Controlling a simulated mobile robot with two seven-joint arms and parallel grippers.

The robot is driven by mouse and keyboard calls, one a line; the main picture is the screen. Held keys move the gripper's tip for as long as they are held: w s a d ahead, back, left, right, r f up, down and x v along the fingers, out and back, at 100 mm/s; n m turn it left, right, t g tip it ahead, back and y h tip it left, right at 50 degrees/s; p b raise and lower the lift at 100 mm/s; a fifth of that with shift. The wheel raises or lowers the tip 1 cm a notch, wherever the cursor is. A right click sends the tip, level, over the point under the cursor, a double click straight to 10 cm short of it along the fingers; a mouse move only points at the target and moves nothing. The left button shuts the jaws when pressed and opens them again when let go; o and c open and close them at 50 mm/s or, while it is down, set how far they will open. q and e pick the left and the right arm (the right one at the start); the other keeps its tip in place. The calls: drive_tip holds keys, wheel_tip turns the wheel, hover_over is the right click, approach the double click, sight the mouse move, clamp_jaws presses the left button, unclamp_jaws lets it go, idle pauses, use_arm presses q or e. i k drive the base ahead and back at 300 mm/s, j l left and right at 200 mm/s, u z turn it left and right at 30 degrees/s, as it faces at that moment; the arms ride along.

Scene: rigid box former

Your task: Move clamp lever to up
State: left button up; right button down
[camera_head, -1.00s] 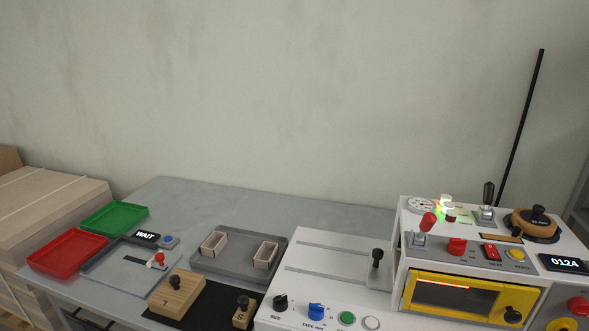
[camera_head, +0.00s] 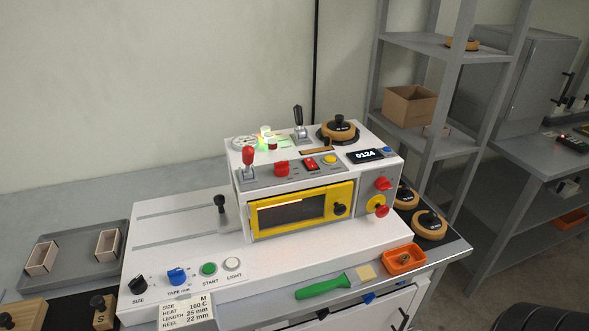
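The white box former machine (camera_head: 180,263) stands on the grey bench. Two levers rise from its upper unit: a red-handled lever (camera_head: 248,157) at the front left and a black-handled lever (camera_head: 298,117) farther back. Both handles point roughly upward. No readable label tells which one is the clamp lever. A black-knobbed slider (camera_head: 221,202) stands on the lower deck, left of the yellow-framed window (camera_head: 291,211). Neither of my grippers is in view.
A grey tray (camera_head: 72,274) with two small box pieces lies at left. A green-handled brush (camera_head: 324,287) and an orange bin (camera_head: 403,259) lie at the front edge. Tape reels (camera_head: 429,222) sit at right. A shelf rack (camera_head: 450,110) stands behind right.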

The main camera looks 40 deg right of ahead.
sight(248, 152)
drive_tip(key=l+u, duration=0.15)
drive_tip(key=l, duration=0.3)
drive_tip(key=k+l+u, duration=0.15)
drive_tip(key=l, duration=0.3)
drive_tip(key=k+l+u, duration=0.1)
drive_tip(key=l, duration=0.35)
drive_tip(key=k+l+u, duration=0.15)
drive_tip(key=l, duration=0.3)
drive_tip(key=k+l+u, duration=0.15)
drive_tip(key=l, duration=0.3)
drive_tip(key=k+l+u, duration=0.15)
drive_tip(key=l, duration=0.25)
drive_tip(key=k+l+u, duration=0.1)
drive_tip(key=l, duration=0.25)
drive_tip(key=j+z, duration=0.2)
drive_tip(key=j, duration=0.25)
drive_tip(key=i+j+z, duration=0.15)
drive_tip(key=j, duration=0.3)
